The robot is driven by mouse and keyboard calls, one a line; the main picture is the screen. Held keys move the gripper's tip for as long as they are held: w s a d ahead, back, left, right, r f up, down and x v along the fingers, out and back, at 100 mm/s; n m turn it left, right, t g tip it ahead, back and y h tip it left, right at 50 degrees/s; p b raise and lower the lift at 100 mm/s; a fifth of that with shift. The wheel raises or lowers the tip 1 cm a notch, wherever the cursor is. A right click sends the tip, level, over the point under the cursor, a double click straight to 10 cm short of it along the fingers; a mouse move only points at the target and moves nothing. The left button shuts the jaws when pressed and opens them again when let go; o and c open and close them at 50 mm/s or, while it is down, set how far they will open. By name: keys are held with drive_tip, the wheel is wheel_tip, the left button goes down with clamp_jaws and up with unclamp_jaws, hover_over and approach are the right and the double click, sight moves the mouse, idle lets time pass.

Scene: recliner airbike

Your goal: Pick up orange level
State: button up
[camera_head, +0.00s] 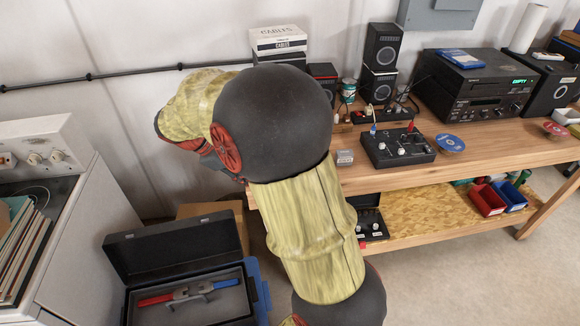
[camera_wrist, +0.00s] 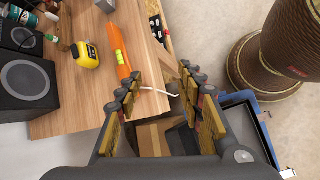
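The orange level (camera_wrist: 119,50) lies on the wooden workbench (camera_wrist: 62,110) near its edge in the wrist view. It has a yellow-green vial, and its lower end is close to or partly behind my left finger. My gripper (camera_wrist: 161,74) is open, with its fingers apart and nothing visible between them. The fingers point toward the bench edge, with the level on the left side of the gap. I cannot tell whether the left finger touches it. In the head view my arm covers the near left bench end, and neither the level nor my gripper shows.
A yellow tape measure (camera_wrist: 86,55) and a black speaker (camera_wrist: 25,84) sit left of the level. A brown drum (camera_wrist: 290,50) stands right. An open black case (camera_head: 180,247) and a cardboard box are below.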

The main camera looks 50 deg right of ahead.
drive_tip(key=w+d+f+n+g+h, duration=0.1)
drive_tip(key=w+d+f, duration=0.1)
drive_tip(key=d+f, duration=0.1)
drive_tip(key=w+d+f+n+g+h+p, duration=0.1)
drive_tip(key=w+d+f+n+h, duration=0.1)
drive_tip(key=d, duration=0.4)
drive_tip(key=w+d+f+n+g+h+p, duration=0.1)
drive_tip(key=w+d+f+g, duration=0.1)
drive_tip(key=d+f, duration=0.2)
drive_tip(key=shift+d+f, duration=0.3)
drive_tip(key=shift+d, duration=0.05)
drive_tip(key=shift+s+d+f+n, duration=0.15)
drive_tip(key=shift+d+f+n, duration=0.2)
drive_tip(key=shift+d, duration=0.1)
drive_tip(key=x, duration=0.2)
drive_tip(key=b+x, duration=0.1)
drive_tip(key=x, duration=0.3)
drive_tip(key=shift+s+a+f+b, duration=0.15)
drive_tip(key=shift+s+f+b, duration=0.1)
drive_tip(key=shift+f+b, duration=0.2)
drive_tip(key=shift+s+d, duration=0.2)
drive_tip(key=shift+d, duration=0.1)
drive_tip(key=shift+c, duration=1.4)
clamp_jaws()
